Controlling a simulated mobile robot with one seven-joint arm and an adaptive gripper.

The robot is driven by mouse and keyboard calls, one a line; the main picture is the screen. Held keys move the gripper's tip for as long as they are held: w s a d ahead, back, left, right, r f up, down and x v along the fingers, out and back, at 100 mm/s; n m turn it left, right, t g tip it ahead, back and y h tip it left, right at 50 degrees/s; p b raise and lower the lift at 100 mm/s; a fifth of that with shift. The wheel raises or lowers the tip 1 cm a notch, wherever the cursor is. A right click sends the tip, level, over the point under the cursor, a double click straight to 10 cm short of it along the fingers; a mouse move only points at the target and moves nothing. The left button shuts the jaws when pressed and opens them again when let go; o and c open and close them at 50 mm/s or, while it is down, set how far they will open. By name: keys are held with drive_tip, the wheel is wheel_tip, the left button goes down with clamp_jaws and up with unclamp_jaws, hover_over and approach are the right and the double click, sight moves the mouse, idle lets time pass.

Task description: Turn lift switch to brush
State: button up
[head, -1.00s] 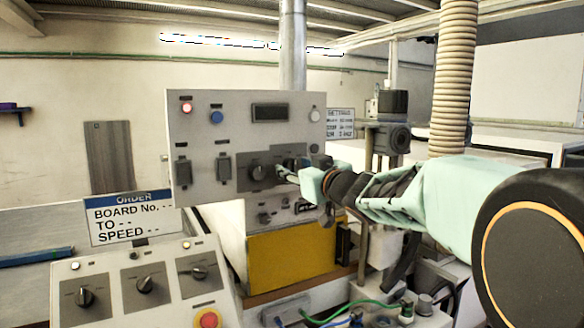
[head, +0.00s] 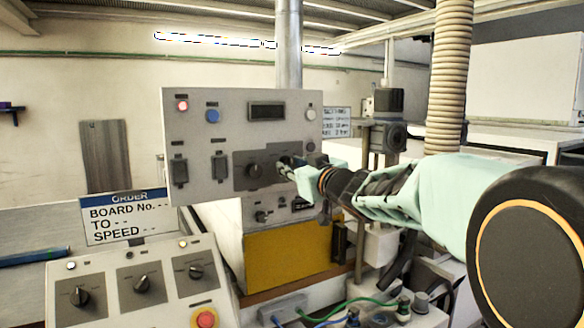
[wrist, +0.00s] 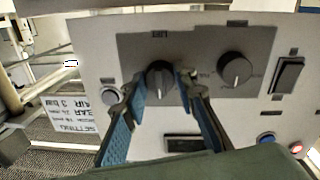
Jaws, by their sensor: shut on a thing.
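The lift switch (wrist: 159,79) is a dark round knob with a pale pointer mark, on a dark plate of the grey control panel. A label that seems to read LIFT is beside it in the wrist view. My gripper (wrist: 160,82) has one finger on each side of this knob and is shut on it. In the head view my gripper (head: 288,167) reaches the panel from the right and mostly hides the switch. The brush marking is too small to read, so I cannot tell which position the pointer is at.
A second dark knob (wrist: 235,69) sits close beside the lift switch on the same plate; it also shows in the head view (head: 255,170). A rocker switch (wrist: 288,75) is farther along. A lower console (head: 140,290) with several knobs and a red button stands front left.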

drive_tip(key=shift+n+y+b, duration=0.3)
drive_tip(key=shift+n+b, duration=2.35)
drive_tip(key=shift+n, duration=2.75)
drive_tip(key=shift+d, duration=0.1)
drive_tip(key=o, duration=1.2)
drive_tip(key=shift+c, duration=0.2)
drive_tip(key=v, duration=0.7)
drive_tip(key=shift+s, duration=0.2)
